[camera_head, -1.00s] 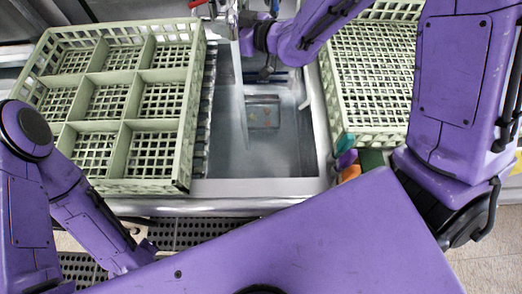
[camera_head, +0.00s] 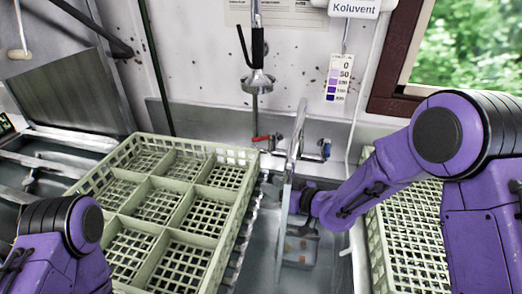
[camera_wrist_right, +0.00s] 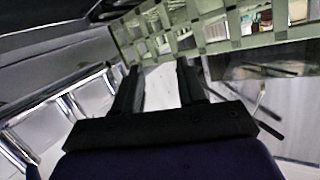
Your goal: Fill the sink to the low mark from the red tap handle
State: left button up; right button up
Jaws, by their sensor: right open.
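The red tap handle (camera_head: 261,138) is on the left of the tap at the back wall, and a blue handle (camera_head: 326,150) is on its right. The tall metal spout (camera_head: 297,130) rises between them over the sink (camera_head: 322,272). A pale streak runs down below the spout; I cannot tell whether it is water. The water level is unclear. My right gripper (camera_head: 296,202) is low beside the spout, apart from the red handle. The right wrist view shows its black fingers (camera_wrist_right: 160,82) apart with nothing between them. My left gripper is out of view; only its arm shows.
A green compartment rack (camera_head: 228,157) stands left of the sink and another green rack (camera_head: 385,262) stands right. A sprayer (camera_head: 258,80) hangs above the tap. A colour scale card (camera_head: 340,78) hangs on the wall. A small box-like thing (camera_head: 300,250) shows in the basin.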

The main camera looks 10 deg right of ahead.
jog(key=w+d+f+m+t, duration=0.1)
jog(key=w+f+m+t, duration=0.15)
jog(key=w+m, duration=0.45)
jog(key=m+t+y, duration=0.2)
jog(key=m+t, duration=0.1)
jog(key=m, duration=0.6)
send_near(263, 137)
jog(key=a, duration=0.2)
jog(key=shift+h, duration=0.3)
jog(key=p+x, duration=0.3)
jog(key=x, duration=0.8)
jog(key=shift+w+f, duration=0.15)
jog(key=shift+w, duration=0.15)
grip_shut()
